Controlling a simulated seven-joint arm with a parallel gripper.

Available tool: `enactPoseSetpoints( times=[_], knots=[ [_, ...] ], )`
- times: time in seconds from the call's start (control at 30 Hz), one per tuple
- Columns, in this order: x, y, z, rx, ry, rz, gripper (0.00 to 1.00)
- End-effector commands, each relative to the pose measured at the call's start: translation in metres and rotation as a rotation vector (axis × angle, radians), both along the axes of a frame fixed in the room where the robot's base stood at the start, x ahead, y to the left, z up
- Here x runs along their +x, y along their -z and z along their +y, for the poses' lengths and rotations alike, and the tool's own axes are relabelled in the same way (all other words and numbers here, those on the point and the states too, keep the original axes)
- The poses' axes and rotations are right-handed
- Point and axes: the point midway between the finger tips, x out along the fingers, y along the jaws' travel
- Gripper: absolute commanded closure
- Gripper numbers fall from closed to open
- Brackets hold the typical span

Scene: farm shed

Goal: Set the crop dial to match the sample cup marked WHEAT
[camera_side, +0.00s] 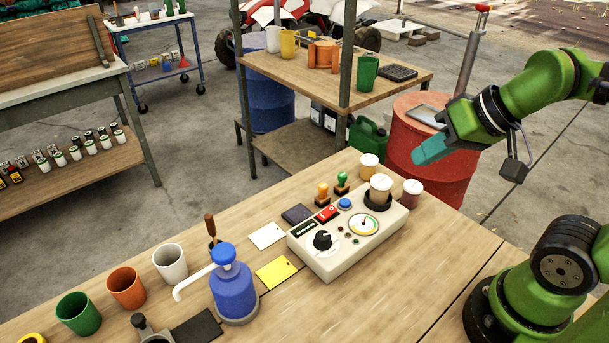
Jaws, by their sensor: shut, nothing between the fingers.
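A pale control box (347,238) sits on the wooden table. Its black dial knob (322,240) is at the left front; the marks around it are too small to read. A gauge (364,224) and small buttons are also on the box. A white-lidded cup (380,188) stands in a dark round holder at the back right of the box. Two more lidded cups, one yellowish (369,166) and one reddish (412,192), stand beside the box. I cannot read WHEAT on any of them. My gripper (420,158) is shut and empty, above and behind the cups, apart from everything.
Left of the box are a blue pump bottle (233,289), white (170,262), orange (126,288) and green (79,313) cups, and a yellow card (279,272). Two stamps (323,194) stand behind the box. A red drum (430,165) is behind the table.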

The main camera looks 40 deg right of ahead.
Motion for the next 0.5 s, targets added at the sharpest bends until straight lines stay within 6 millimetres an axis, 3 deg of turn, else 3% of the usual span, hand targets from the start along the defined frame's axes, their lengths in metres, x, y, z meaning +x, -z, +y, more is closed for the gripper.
enactPoseSetpoints(
  times=[0.27, 0.37, 0.5],
  knots=[
    [0.000, 0.000, 0.000, 0.000, 0.000, 0.000, 1.00],
    [0.000, 0.002, 0.004, 0.000, -0.015, 0.009, 0.85],
    [0.009, 0.014, 0.025, -0.017, -0.126, 0.083, 0.63]
  ],
)
